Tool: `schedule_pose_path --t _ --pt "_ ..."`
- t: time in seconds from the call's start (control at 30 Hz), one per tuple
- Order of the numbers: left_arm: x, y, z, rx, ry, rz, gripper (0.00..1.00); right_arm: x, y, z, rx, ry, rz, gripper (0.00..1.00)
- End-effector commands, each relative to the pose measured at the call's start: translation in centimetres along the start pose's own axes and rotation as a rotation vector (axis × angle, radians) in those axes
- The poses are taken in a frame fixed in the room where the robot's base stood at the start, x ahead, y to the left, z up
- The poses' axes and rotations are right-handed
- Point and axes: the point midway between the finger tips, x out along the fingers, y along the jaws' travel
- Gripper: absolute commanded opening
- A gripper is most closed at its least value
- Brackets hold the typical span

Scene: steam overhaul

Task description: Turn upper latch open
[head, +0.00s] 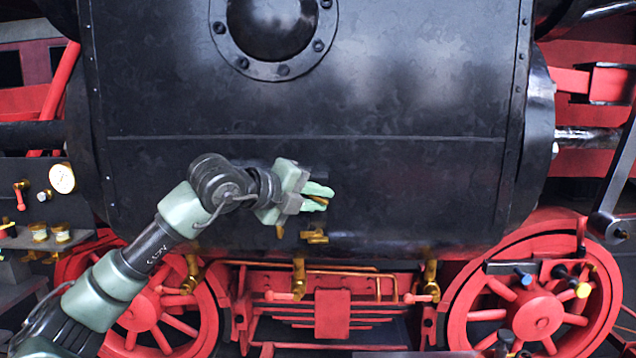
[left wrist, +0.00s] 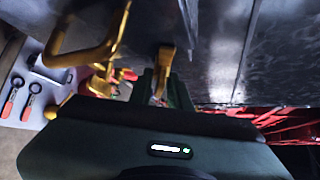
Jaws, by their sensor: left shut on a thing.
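My left gripper (head: 318,198) reaches in from the left against the lower part of the black cylinder casing (head: 400,180). Its pale green fingers are closed around a small brass latch (head: 319,201), mostly hidden between them. In the left wrist view the fingers (left wrist: 160,90) meet a brass piece (left wrist: 166,58) beside the dark casing. A second brass fitting (head: 314,237) sits just below the gripper on the casing's lower edge. My right gripper is not in view.
Brass valves with red handles (head: 299,278) hang below the casing. Red spoked wheels (head: 538,312) stand at both sides. A gauge (head: 62,178) is at the left. In the left wrist view, a curved brass pipe (left wrist: 85,55) is close by, with red-handled tools (left wrist: 31,100) on a pale surface.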

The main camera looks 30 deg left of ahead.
Motion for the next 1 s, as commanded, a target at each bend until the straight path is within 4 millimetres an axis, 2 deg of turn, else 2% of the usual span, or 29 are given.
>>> schedule_pose_path --t 0.03,0.1,0.5,0.7,1.0 --pt "-0.2 -0.7 0.1 0.032 0.003 0.033 0.0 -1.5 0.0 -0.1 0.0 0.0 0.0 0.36" --pt "-0.2 -0.7 0.1 0.079 0.004 0.08 0.0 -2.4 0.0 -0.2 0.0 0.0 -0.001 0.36" --pt "-0.1 -0.6 0.0 0.35 0.004 0.348 0.0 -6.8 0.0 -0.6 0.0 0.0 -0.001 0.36" --pt "0.0 -0.3 -0.1 0.483 0.003 0.48 0.0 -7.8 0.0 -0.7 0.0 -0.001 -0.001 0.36" --pt "0.1 0.0 -0.1 0.653 0.002 0.65 0.0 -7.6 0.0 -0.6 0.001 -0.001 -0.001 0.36"
